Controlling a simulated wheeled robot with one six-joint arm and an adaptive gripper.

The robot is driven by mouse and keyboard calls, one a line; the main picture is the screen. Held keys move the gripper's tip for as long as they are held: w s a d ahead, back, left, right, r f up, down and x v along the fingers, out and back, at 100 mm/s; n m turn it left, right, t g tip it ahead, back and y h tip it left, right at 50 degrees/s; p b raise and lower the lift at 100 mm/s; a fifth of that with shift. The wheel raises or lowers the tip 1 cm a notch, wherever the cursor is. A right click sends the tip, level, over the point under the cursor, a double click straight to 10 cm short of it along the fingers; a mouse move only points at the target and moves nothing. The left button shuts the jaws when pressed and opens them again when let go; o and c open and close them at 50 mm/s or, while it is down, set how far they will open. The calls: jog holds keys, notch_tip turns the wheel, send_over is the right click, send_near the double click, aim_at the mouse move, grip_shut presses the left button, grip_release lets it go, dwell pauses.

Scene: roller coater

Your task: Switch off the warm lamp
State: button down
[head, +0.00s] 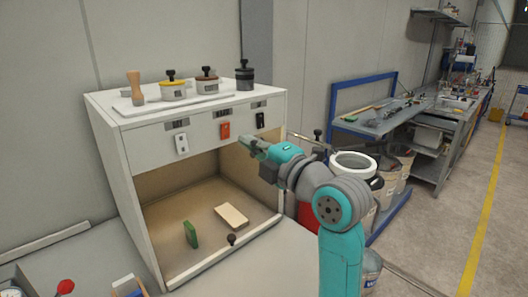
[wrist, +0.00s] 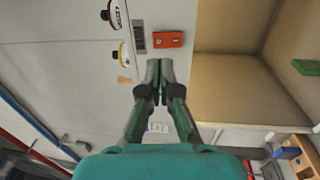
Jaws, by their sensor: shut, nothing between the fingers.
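A white cabinet (head: 105,125) has three switches on its front panel: a white one (head: 181,144), a red one (head: 224,131) and a black one (head: 260,120). Each has a small label too small to read, and no lamp itself is clearly in view. My gripper (head: 248,144) is shut and empty, in front of the panel, just right of and below the red switch in the head view. In the wrist view the fingertips (wrist: 160,68) are together, close below the red switch (wrist: 168,39); contact cannot be told. The black switch is not visible there.
The cabinet's open bay (head: 165,215) holds a green block (head: 190,234) and a pale block (head: 231,216). Knobbed pots (head: 207,84) stand on top. A bucket (head: 354,164) and a blue-framed workbench (head: 375,124) are to the right.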

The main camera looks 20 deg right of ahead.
aim_at(225, 127)
jog(key=shift+x, duration=3.1)
jog(key=shift+w+a+r, duration=0.1)
jog(key=shift+w+r, duration=0.05)
